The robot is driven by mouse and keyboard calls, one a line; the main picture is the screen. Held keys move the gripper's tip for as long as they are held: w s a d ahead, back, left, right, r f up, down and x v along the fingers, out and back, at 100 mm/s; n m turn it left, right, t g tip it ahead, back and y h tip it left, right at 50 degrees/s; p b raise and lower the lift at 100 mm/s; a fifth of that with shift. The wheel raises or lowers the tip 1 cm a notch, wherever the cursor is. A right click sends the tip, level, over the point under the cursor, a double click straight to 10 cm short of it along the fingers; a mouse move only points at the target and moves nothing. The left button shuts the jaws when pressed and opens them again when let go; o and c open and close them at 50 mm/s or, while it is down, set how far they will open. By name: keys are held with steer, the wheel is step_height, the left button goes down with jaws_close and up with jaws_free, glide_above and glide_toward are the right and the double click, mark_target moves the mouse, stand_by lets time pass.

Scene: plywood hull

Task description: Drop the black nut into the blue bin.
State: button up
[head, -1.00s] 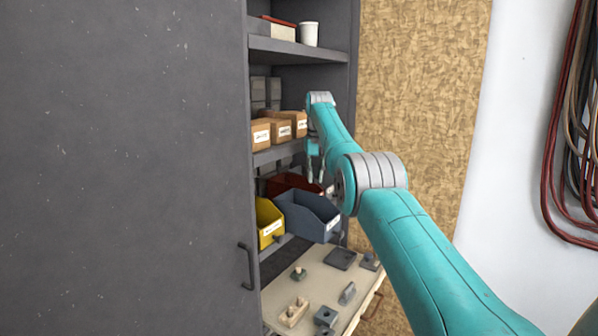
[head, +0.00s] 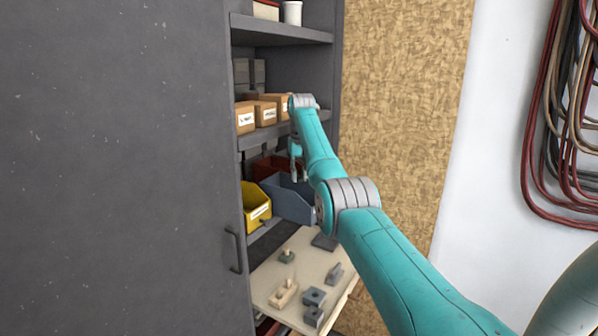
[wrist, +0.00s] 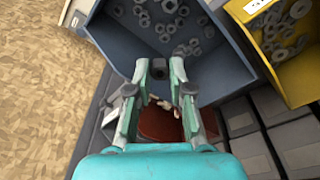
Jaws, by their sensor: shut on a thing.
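The black nut (wrist: 159,69) is small and dark, between the fingertips of my gripper (wrist: 159,70) in the wrist view. My gripper is shut on it. The blue bin (wrist: 122,48) is grey-blue and open-topped, with several grey nuts or washers inside. In the wrist view the fingertips and nut overlap the bin's near part; their height above it is hard to tell. In the head view my gripper (head: 295,177) shows at the blue bin (head: 290,203), in front of the cabinet shelf. The nut cannot be made out there.
A yellow bin (head: 257,207) with rings stands beside the blue bin; it also shows in the wrist view (wrist: 250,12). A red bin (wrist: 160,122) lies below the fingers there. Cardboard boxes (head: 264,113) stand on the shelf above. A pale board (head: 310,262) below holds several parts.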

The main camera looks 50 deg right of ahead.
steer(key=o, duration=0.9)
step_height(320, 180, up, 12)
steer(key=s+a, duration=0.1)
steer(key=shift+s, duration=0.1)
steer(key=shift+f, duration=0.1)
stand_by(0.4)
